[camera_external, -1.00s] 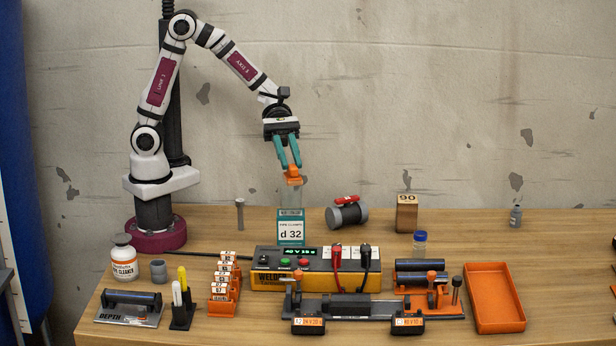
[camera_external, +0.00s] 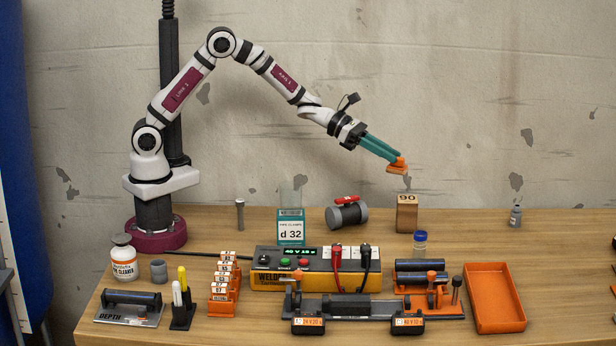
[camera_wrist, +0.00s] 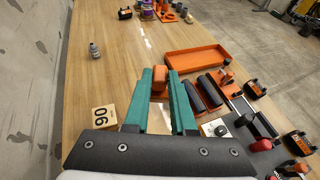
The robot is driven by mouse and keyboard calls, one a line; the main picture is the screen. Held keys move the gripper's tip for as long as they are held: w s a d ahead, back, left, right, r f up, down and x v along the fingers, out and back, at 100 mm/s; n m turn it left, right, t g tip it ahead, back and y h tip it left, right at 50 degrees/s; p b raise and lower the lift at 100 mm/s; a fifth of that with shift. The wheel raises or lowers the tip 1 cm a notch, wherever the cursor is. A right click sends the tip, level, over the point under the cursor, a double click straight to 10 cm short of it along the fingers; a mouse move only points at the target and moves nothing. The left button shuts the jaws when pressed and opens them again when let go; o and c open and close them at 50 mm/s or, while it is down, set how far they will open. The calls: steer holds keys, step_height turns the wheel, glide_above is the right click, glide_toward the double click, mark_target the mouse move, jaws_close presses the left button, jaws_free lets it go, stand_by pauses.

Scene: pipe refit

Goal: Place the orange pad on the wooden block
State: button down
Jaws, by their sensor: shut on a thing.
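My gripper (camera_external: 392,158) has teal fingers and is shut on the orange pad (camera_external: 397,167), a small orange piece at the fingertips. The pad also shows between the fingertips in the wrist view (camera_wrist: 159,80). In the external view my gripper is tilted, pointing right and down. The pad hangs a little above and left of the top of the wooden block (camera_external: 406,215), apart from it. The block stands upright at the back of the table, marked 90. Its 90-marked face shows left of the fingers in the wrist view (camera_wrist: 103,117).
A grey pipe valve with a red handle (camera_external: 347,213) lies left of the block. A blue-capped bottle (camera_external: 420,243) stands in front of it. An orange tray (camera_external: 494,297) is at the right front. The table right of the block is mostly clear, with a small grey bottle (camera_external: 515,216).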

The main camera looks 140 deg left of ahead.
steer(key=s+a+f, duration=0.1)
steer(key=a+f, duration=0.1)
steer(key=a, duration=0.1)
steer(key=s+a+f, duration=0.2)
steer(key=a+f, duration=0.1)
steer(key=a, duration=0.1)
steer(key=s+a+f, duration=0.1)
steer(key=a+f, duration=0.1)
steer(key=a, duration=0.1)
steer(key=shift+s+a+f, duration=0.15)
steer(key=shift+s, duration=0.15)
steer(key=shift+a+f, duration=0.15)
steer(key=shift+f, duration=2)
steer(key=shift+f, duration=0.1)
steer(key=c, duration=0.7)
jaws_free()
steer(key=shift+c, duration=0.2)
